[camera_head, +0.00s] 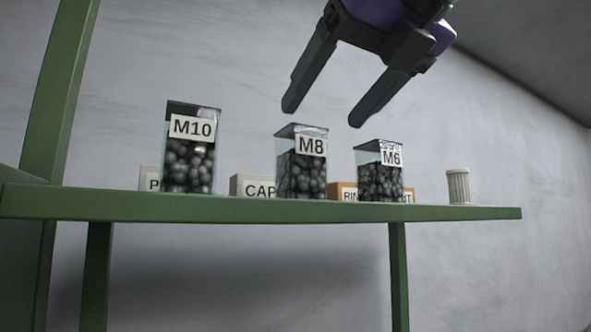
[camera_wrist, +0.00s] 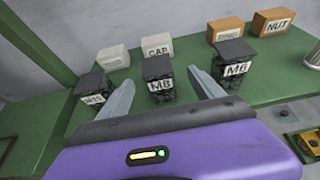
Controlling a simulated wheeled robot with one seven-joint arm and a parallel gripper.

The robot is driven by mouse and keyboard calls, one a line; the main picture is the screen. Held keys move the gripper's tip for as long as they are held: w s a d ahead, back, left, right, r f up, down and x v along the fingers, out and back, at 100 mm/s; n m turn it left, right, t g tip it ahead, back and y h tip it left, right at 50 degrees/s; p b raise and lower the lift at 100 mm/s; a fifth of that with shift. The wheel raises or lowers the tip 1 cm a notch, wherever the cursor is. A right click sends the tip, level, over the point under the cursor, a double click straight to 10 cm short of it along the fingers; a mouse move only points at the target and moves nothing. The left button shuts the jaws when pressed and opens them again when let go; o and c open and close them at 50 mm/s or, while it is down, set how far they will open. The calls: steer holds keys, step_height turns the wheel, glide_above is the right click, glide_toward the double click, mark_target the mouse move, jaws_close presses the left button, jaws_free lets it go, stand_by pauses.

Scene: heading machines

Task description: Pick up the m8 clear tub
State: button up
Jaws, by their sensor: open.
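The M8 clear tub (camera_head: 301,168) stands upright on the green shelf (camera_head: 250,207), between the M10 tub (camera_head: 190,150) and the M6 tub (camera_head: 379,172). It is a clear tub filled with dark round pieces and has a white M8 label. My gripper (camera_head: 320,110) is open and empty, above the shelf and apart from the tubs. In the wrist view the M8 tub (camera_wrist: 160,80) appears between the two fingers of my gripper (camera_wrist: 160,90), with the M6 tub (camera_wrist: 237,65) to the right and the M10 tub (camera_wrist: 93,92) to the left.
Labelled boxes stand behind the tubs, including a white CAP box (camera_wrist: 157,46) and an orange-brown NUT box (camera_wrist: 272,22). A ribbed pale cylinder (camera_head: 458,187) stands near the right end of the shelf. A green post (camera_head: 62,90) rises at the left.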

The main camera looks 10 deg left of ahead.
mark_target(300, 141)
steer(key=shift+p+x, duration=1)
steer(key=shift+x, duration=2.9)
steer(key=shift+s+a, duration=0.15)
steer(key=shift+s, duration=0.1)
jaws_close()
